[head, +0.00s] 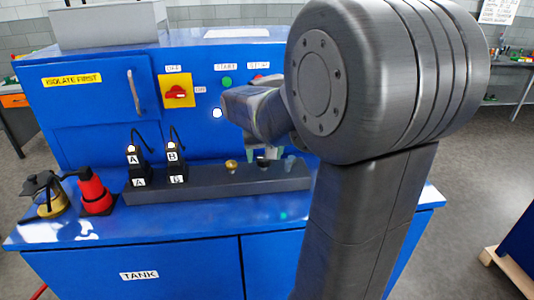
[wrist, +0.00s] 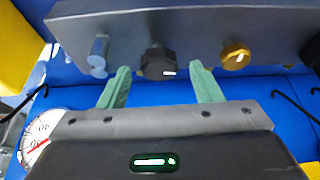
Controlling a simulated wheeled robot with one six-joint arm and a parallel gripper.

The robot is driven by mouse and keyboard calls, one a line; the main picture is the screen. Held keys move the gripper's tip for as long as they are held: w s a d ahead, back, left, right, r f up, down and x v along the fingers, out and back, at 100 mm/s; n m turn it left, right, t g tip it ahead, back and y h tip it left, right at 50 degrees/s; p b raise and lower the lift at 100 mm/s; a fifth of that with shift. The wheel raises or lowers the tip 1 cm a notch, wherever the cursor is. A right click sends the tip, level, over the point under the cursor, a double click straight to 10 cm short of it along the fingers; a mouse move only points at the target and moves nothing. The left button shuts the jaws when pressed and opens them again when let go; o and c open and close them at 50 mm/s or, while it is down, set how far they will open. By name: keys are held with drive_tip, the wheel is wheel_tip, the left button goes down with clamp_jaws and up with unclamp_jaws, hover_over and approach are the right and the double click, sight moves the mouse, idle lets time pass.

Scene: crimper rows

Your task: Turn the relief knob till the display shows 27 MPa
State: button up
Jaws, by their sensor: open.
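In the wrist view, my gripper (wrist: 160,67) is open, with one green finger on each side of a black knob (wrist: 158,62) with a white mark. No finger visibly touches it. In the head view the black knob (head: 263,162) sits on the dark block, partly covered by my gripper. A gold knob (wrist: 236,55) with a white mark is to its right in the wrist view; it also shows in the head view (head: 231,165). I cannot tell by label which is the relief knob. No MPa display is readable; a round red-needled gauge (wrist: 38,137) is cut off at left.
A grey-blue cylinder (wrist: 98,52) stands on the block beside the black knob. A red switch (head: 178,92) is on the blue panel. My arm hides the right side.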

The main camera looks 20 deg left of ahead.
drive_tip(key=shift+w+a+f, duration=0.15)
drive_tip(key=shift+f, duration=0.4)
drive_tip(key=c, duration=1)
drive_tip(key=shift+n, duration=0.3)
drive_tip(key=shift+n+y, duration=0.3)
drive_tip(key=shift+n, duration=0.3)
